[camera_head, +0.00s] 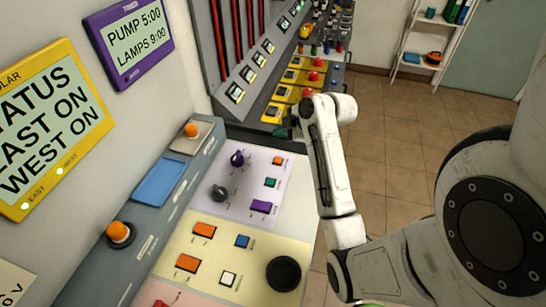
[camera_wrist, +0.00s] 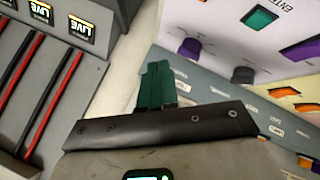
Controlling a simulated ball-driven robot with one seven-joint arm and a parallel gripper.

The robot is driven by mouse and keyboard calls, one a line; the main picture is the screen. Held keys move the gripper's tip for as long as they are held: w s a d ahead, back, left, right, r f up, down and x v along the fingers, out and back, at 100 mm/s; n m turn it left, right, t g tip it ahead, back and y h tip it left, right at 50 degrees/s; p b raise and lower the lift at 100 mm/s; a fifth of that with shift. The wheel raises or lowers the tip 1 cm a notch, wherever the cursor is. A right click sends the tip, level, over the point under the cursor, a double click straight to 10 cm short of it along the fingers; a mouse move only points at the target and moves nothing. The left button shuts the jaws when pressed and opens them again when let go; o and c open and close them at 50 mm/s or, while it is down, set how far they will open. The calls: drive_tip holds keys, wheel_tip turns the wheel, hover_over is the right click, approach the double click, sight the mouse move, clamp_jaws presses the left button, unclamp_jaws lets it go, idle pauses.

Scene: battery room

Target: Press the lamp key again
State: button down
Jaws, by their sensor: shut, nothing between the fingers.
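My gripper (camera_head: 290,131) is shut and empty, above the far end of the desk console in the head view. Its green fingers (camera_wrist: 160,84) are together in the wrist view and touch no key. The lilac panel (camera_head: 207,215) carries an orange key (camera_head: 278,160), a green key (camera_head: 270,182), a purple key (camera_head: 261,207), a purple knob (camera_head: 237,158) and a grey knob (camera_head: 219,193). In the wrist view the green key (camera_wrist: 260,19) is marked ENTER. I cannot read which key is the lamp key. A purple sign (camera_head: 130,38) reads "PUMP 5:00 LAMPS 9:00".
The yellow panel (camera_head: 200,290) has orange keys (camera_head: 204,229), a blue key (camera_head: 242,241), a white key (camera_head: 228,279) and a black round knob (camera_head: 284,274). A wall display (camera_head: 45,130) reads EAST ON, WEST ON. A rack (camera_head: 240,60) with red bars stands beyond the gripper.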

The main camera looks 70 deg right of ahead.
sight(280, 161)
drive_tip(key=shift+f, duration=0.15)
wheel_tip(280, 161, down, 9)
drive_tip(key=b, duration=0.6)
drive_tip(key=shift+r+b, duration=0.2)
drive_tip(key=shift+b, duration=0.15)
idle(1.7)
drive_tip(key=shift+f, duration=0.4)
drive_tip(key=shift+f+b, duration=0.5)
idle(0.6)
drive_tip(key=shift+r+p, duration=0.8)
drive_tip(key=shift+r, duration=0.1)
drive_tip(key=shift+r, duration=0.1)
